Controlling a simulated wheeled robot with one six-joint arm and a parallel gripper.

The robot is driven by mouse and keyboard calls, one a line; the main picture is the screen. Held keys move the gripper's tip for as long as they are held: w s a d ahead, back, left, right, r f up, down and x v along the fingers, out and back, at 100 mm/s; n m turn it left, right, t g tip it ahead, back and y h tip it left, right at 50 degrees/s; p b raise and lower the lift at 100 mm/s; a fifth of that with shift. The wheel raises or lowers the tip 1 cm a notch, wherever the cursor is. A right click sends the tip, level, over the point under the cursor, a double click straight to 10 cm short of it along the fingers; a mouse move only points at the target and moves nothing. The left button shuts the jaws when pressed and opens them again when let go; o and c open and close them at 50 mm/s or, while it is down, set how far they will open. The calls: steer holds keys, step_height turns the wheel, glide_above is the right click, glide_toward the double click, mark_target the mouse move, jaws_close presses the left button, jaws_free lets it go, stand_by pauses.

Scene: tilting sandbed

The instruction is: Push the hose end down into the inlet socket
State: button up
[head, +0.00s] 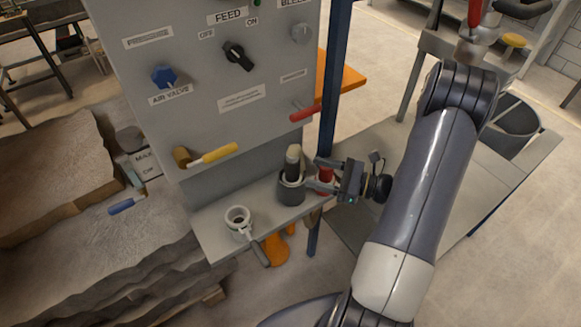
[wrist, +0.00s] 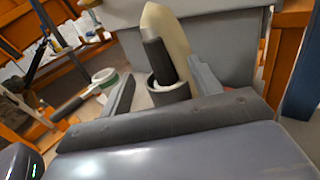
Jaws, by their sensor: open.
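A short dark hose end with a pale top (head: 293,158) stands in a dark grey cup (head: 291,190) on the panel's shelf. In the wrist view, the hose end (wrist: 157,60) leans inside the cup (wrist: 168,95), with a beige length behind it. A pale ring-shaped socket with a dark lever (head: 238,217) sits to its left on the shelf. It also shows in the wrist view (wrist: 104,77). I cannot tell which of the two is the inlet socket. My gripper (head: 312,173) is open beside the cup, its fingers on either side in the wrist view (wrist: 162,88); contact is unclear.
The grey control panel (head: 225,80) rises behind the shelf (head: 215,240), with a yellow handle (head: 215,154) and a red handle (head: 304,112) sticking out above. A blue post (head: 332,85) stands close behind my gripper. The sandbed (head: 50,170) lies left.

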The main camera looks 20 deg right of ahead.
mark_target(292, 166)
steer(key=shift+p+x, duration=1.15)
steer(key=shift+x, duration=2.65)
steer(key=shift+c, duration=0.2)
steer(key=shift+r, duration=0.1)
steer(key=c, duration=1.2)
